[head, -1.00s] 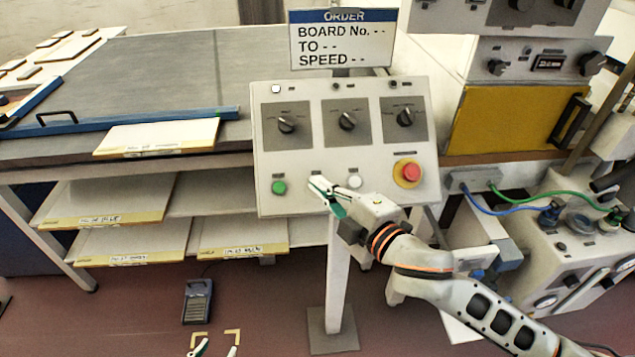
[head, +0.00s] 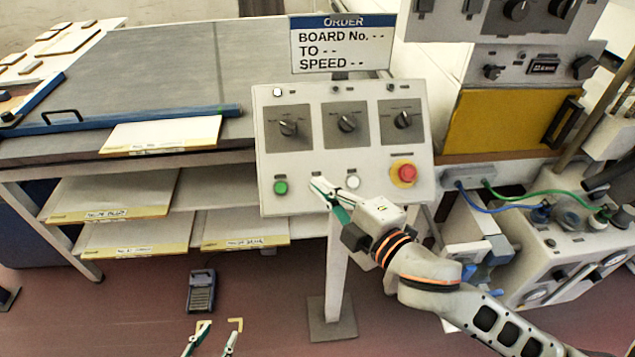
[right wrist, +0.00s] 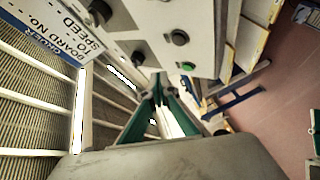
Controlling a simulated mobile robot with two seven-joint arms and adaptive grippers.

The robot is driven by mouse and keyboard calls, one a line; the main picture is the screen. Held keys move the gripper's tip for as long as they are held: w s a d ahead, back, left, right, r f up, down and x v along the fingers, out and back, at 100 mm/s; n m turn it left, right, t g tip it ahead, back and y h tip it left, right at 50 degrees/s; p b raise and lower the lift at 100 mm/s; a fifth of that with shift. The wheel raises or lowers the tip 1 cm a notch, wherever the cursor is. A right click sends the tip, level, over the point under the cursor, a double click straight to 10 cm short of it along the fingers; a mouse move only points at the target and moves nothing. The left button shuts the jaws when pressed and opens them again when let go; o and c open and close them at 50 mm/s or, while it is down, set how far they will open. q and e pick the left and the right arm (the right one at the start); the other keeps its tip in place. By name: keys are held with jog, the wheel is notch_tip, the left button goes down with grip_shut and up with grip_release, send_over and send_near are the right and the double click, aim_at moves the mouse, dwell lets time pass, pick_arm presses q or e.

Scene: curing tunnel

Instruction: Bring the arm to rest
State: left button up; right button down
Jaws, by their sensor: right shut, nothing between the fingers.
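My right gripper (head: 321,188) is shut and empty. Its fingertips are at the lower part of the white control panel (head: 325,97), between the green button (head: 280,187) and the white button (head: 353,182). I cannot tell whether the tips touch the panel. The right wrist view shows its green-sided fingers (right wrist: 160,92) drawn together, pointing at the panel. My right arm reaches in from the lower right. My left gripper (head: 215,335) shows only as fingertips at the bottom edge, with a gap between them.
The panel also has several dark knobs and a red stop button (head: 404,173). An order sign (head: 342,45) stands above it. A bench (head: 140,78) with boards is at left, and a pedal-like device (head: 201,290) lies on the floor. Blue and green hoses (head: 515,200) run at right.

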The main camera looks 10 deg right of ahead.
dwell(0.4)
jog(key=s+d+f+m+g+h, duration=0.25)
jog(key=d+f+m+h, duration=0.55)
jog(key=d, duration=0.6)
jog(key=s+d+f+m+g+h, duration=0.5)
jog(key=s+d+f, duration=0.5)
jog(key=s+d, duration=0.5)
pick_arm(q)
jog(key=a+f, duration=0.1)
jog(key=s+a+f, duration=0.1)
jog(key=f, duration=0.1)
jog(key=shift+s+y, duration=0.2)
jog(key=shift+y, duration=0.2)
pick_arm(e)
jog(key=w+a+f+m+t+y, duration=0.1)
jog(key=a+f+m+t+y, duration=0.2)
jog(key=a+f+y, duration=0.4)
jog(key=a+f, duration=0.6)
jog(key=f, duration=0.4)
jog(key=shift+w+f, duration=0.15)
pick_arm(q)
jog(key=shift+w+a, duration=0.2)
jog(key=shift+d+r, duration=0.1)
jog(key=shift+d, duration=0.2)
